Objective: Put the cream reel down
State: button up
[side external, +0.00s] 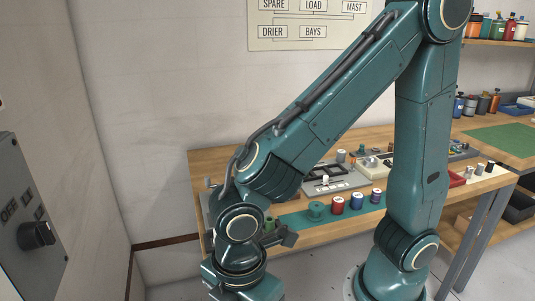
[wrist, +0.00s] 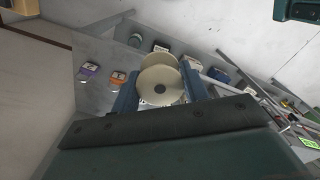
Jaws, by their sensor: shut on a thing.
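Whether the reel touches anything below is hidden. In the side external view my arm reaches down over the left end of the wooden bench (side external: 345,138), and I cannot make out the reel there.
A grey surface (wrist: 95,55) with small coloured-label pieces lies around the reel, including a purple one (wrist: 88,70) and an orange one (wrist: 117,78). On the bench stand a green reel (side external: 316,210), a red reel (side external: 338,205) and a blue reel (side external: 355,203) in a row.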

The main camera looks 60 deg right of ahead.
jog(key=shift+f, duration=2.65)
jog(key=w+a, duration=1.4)
notch_tip(320, 180, down, 11)
jog(key=shift+s+d+r, duration=0.1)
jog(key=shift+s, duration=0.05)
jog(key=shift+a+f, duration=0.2)
jog(key=shift+f, duration=0.15)
jog(key=shift+f, duration=0.15)
jog(key=o, duration=1)
